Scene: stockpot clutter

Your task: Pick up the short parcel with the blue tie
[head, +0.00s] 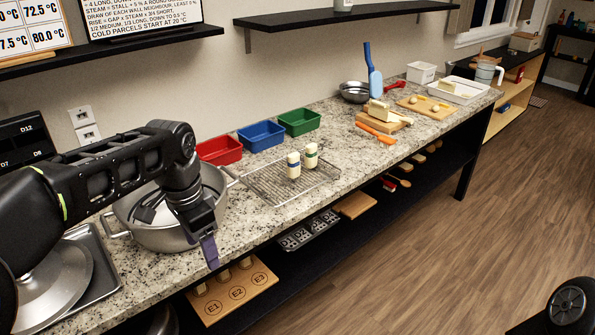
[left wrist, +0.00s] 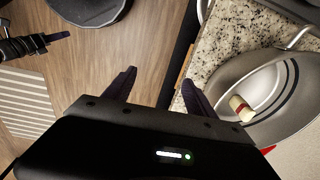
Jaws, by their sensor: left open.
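A pale parcel with a red tie (left wrist: 241,108) lies in the stockpot in the left wrist view. My left gripper (head: 210,250) is open and empty, pointing down by the counter's front edge in front of the stockpot (head: 165,232). Its open fingers also show in the left wrist view (left wrist: 160,92).
Red (head: 219,150), blue (head: 261,136) and green (head: 299,121) bins stand behind the rack. A cutting board (head: 425,106), a steel bowl (head: 354,92) and a white tray (head: 462,92) are farther along. Below is a shelf with a marked wooden board (head: 235,293).

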